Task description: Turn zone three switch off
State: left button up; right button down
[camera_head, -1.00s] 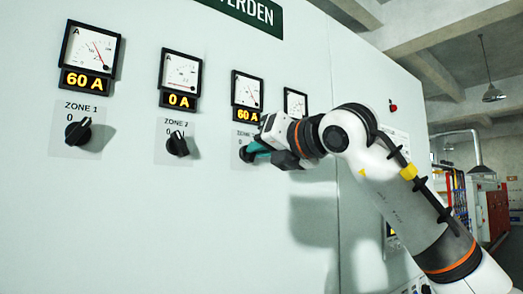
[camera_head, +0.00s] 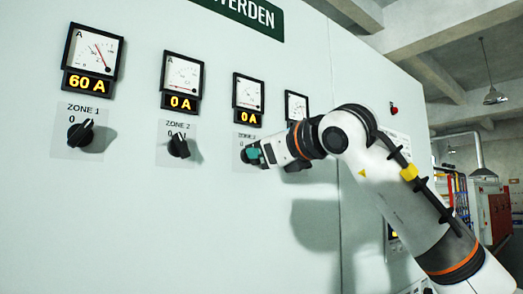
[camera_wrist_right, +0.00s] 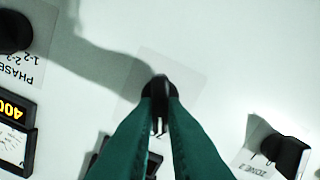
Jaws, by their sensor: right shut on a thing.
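The zone three switch is a black rotary knob (camera_head: 244,156) on the pale cabinet front, mostly hidden by my right gripper (camera_head: 253,153) in the head view. In the right wrist view the knob (camera_wrist_right: 159,88) sits between the two green fingers of my right gripper (camera_wrist_right: 160,103), which is shut on it. The knob's bar runs roughly along the fingers. The zone three display (camera_head: 248,117) above it reads 0 A, and its meter needle is hard to make out. My left gripper is in neither view.
The zone 1 switch (camera_head: 80,134) is turned aslant under a 60 A display (camera_head: 88,83). The zone 2 switch (camera_head: 179,146) stands under a 0 A display (camera_head: 180,102). A fourth meter (camera_head: 296,106) is partly behind my arm. A phase knob (camera_wrist_right: 14,31) shows in the wrist view.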

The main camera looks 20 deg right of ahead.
jog(key=shift+n, duration=0.6)
jog(key=c, duration=1.5)
grip_release()
jog(key=shift+b+v, duration=2.35)
jog(key=shift+v, duration=3.7)
jog(key=shift+w, duration=0.1)
